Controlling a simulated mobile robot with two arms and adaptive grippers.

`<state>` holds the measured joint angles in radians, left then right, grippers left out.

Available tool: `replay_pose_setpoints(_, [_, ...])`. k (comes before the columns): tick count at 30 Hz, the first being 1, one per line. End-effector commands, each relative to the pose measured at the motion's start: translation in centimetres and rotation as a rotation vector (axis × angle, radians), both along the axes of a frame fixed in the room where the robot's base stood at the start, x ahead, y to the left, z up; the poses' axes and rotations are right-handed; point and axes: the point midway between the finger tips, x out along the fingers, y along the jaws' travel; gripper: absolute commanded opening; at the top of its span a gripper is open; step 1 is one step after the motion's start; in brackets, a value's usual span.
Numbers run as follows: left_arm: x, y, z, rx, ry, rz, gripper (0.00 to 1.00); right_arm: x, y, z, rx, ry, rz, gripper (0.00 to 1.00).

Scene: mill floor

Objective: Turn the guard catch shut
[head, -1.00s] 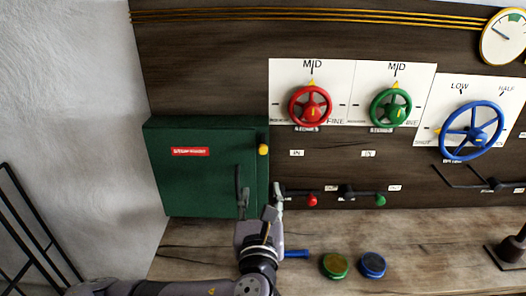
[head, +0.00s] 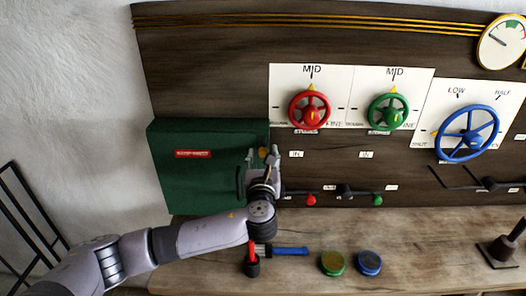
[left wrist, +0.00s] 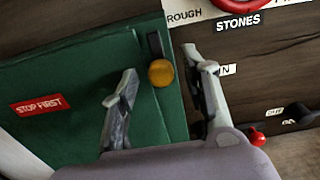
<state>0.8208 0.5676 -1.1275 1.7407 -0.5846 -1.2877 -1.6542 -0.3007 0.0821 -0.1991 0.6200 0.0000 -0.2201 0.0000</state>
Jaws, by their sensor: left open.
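The green guard box (head: 195,180) stands at the left of the board with its door closed, and a red "STOP FIRST" label (left wrist: 40,105) on it. The guard catch has a yellow knob (left wrist: 161,73) on a dark bar (left wrist: 154,43) near the door's right edge. In the left wrist view the bar points up from the knob. My left gripper (head: 259,166) is open, its fingers (left wrist: 163,95) on either side of the knob's line, the knob showing between them. I cannot tell whether they touch it. In the head view the gripper mostly covers the catch. My right gripper is not in view.
A red handwheel (head: 310,110), a green one (head: 389,112) and a blue one (head: 467,133) are on the board at right. Levers with a red knob (head: 310,199) and a green knob (head: 377,200) sit below. Green (head: 333,263) and blue (head: 369,263) round pieces lie on the bench.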

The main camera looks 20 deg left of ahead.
Motion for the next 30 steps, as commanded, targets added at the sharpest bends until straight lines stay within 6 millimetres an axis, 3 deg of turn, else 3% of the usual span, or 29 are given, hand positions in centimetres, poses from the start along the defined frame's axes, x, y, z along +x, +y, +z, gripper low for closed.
replay_pose_setpoints(12, [0.89,0.23,-0.04,0.0,0.001,-0.001,0.42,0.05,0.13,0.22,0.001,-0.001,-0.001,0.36])
replay_pose_setpoints(30, [0.86,0.23,-0.04,0.0,0.0,-0.001,0.02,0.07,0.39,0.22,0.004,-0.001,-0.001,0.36])
